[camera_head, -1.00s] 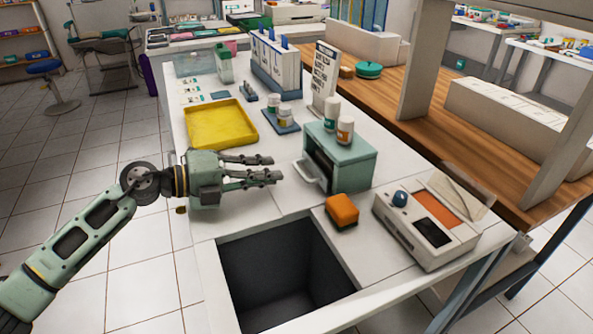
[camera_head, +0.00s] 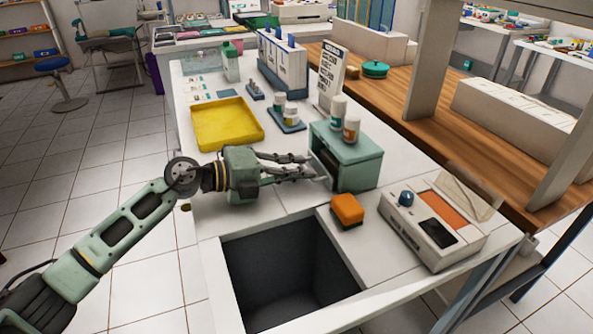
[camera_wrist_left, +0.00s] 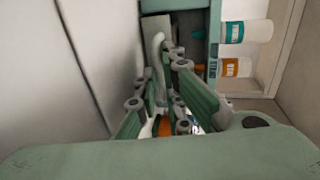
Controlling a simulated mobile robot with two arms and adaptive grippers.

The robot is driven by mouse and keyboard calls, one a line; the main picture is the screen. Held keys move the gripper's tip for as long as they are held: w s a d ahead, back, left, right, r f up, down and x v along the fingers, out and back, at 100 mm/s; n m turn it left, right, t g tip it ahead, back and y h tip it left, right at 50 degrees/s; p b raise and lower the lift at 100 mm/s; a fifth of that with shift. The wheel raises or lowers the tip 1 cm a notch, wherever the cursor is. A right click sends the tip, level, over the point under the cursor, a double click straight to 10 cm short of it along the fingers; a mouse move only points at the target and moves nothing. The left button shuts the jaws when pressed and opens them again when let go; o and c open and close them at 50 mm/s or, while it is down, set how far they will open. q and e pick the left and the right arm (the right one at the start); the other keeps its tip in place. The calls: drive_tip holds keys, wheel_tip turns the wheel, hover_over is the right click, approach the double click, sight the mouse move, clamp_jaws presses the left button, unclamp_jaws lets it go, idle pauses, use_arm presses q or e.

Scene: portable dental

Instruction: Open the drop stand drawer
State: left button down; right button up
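The drop stand is a green box (camera_head: 357,168) on the white counter, with two bottles standing on top. Its drawer side faces left, toward my left gripper; the drawer front is largely hidden by the fingers in the head view. My left gripper (camera_head: 308,166) is right at that side. In the left wrist view its two fingers (camera_wrist_left: 162,85) stand apart on either side of a pale curved handle (camera_wrist_left: 157,45), which lies at the fingertips. I cannot tell whether they touch it. My right gripper is not in view.
An orange sponge-like block (camera_head: 347,210) and a white device with a blue knob (camera_head: 435,230) stand in front of the drop stand. A dark open well (camera_head: 285,275) is in the near counter. A yellow tray (camera_head: 227,125) and small bottles on a blue rack (camera_head: 288,122) are behind the gripper.

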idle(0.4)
use_arm(q)
drive_tip(key=shift+a, duration=0.25)
drive_tip(key=v, duration=0.2)
drive_tip(key=f+p+v, duration=0.1)
drive_tip(key=v, duration=0.2)
drive_tip(key=f+v, duration=0.1)
drive_tip(key=v, duration=0.2)
drive_tip(key=shift+s+a+p, duration=0.3)
drive_tip(key=shift+s+a, duration=0.05)
drive_tip(key=shift+a, duration=0.05)
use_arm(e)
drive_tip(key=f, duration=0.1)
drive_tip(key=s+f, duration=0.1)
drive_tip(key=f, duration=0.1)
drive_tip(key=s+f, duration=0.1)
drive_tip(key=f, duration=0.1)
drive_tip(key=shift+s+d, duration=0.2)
use_arm(q)
drive_tip(key=c, duration=2.2)
unclamp_jaws()
drive_tip(key=shift+r, duration=0.1)
drive_tip(key=v, duration=1.2)
